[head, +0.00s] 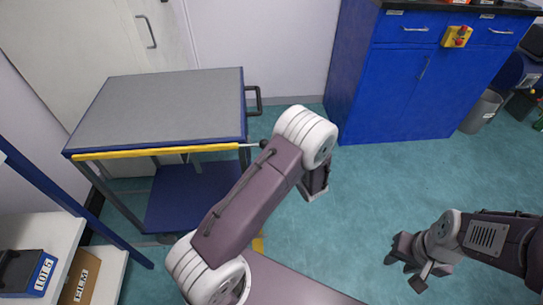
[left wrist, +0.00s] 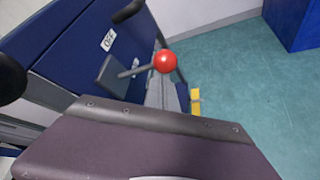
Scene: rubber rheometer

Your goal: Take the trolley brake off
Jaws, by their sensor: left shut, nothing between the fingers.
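The trolley (head: 165,105) has a grey top, blue frame, yellow front strip and blue lower shelf. A lever with a red ball knob (left wrist: 165,61) sticks out from its blue panel in the left wrist view. A white label reading OFF (left wrist: 108,40) is on the panel just above the lever. My left arm crosses in front of the trolley's right side in the head view. My left gripper's fingers cannot be made out in either view. A purple arm part of mine fills the bottom of the left wrist view. My right gripper (head: 412,268) is open and empty over the floor.
A black handle (head: 254,101) juts from the trolley's right side. A blue cabinet (head: 400,90) with a yellow and red button box (head: 457,36) stands at back right, beside a bin (head: 481,112). A shelf with boxes (head: 30,272) is at lower left. The green floor between is clear.

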